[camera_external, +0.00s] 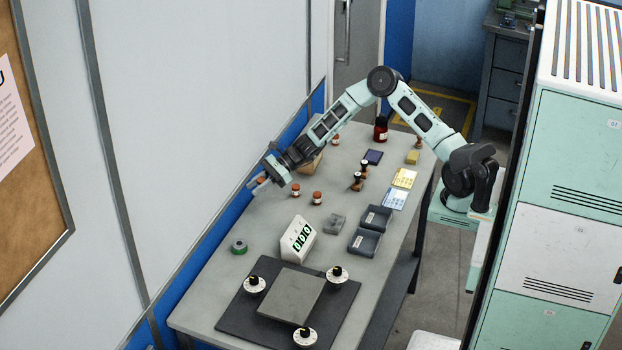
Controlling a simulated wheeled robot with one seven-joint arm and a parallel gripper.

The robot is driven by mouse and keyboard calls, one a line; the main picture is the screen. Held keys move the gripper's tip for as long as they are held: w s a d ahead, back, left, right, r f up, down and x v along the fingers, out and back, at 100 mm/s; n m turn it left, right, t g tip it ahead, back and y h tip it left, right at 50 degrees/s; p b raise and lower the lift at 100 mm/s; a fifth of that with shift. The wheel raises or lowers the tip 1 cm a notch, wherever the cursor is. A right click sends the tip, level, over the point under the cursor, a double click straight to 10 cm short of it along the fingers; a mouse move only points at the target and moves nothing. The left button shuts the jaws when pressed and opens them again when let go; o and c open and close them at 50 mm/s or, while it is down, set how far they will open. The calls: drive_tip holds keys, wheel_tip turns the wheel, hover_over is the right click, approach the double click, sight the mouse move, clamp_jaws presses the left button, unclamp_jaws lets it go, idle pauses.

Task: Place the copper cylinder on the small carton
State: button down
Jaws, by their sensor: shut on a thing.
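My gripper (260,185) is at the left end of the outstretched arm, over the far left edge of the bench. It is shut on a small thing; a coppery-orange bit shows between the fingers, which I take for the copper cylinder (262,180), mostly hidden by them. A small brown carton (313,163) stands on the bench to the right of the gripper, partly hidden behind the forearm. Its top is not clearly visible.
Small orange-capped jars (317,198) stand right of my gripper. Dark-handled stamps (357,182), a red bottle (380,129), grey trays (376,218) and a digital display (299,237) share the bench. The wall (210,110) runs close along the left.

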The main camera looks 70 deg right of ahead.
drive_tip(key=s+d+r+m+t+h+p, duration=0.1)
drive_tip(key=d+r+m+h, duration=0.1)
drive_tip(key=d, duration=0.8)
drive_tip(key=s+d+r+m+t+h, duration=0.1)
drive_tip(key=s+d+r+t, duration=0.1)
drive_tip(key=d, duration=0.9)
drive_tip(key=s+d+r+m+t+h+p, duration=0.1)
drive_tip(key=d+r+m+h, duration=0.15)
drive_tip(key=d, duration=0.75)
drive_tip(key=shift+y, duration=0.45)
drive_tip(key=f, duration=0.3)
drive_tip(key=f+p, duration=0.1)
drive_tip(key=f, duration=0.5)
drive_tip(key=shift+w+d+f, duration=0.1)
drive_tip(key=shift+d+f, duration=0.25)
drive_tip(key=shift+f, duration=0.15)
drive_tip(key=c, duration=1.1)
unclamp_jaws()
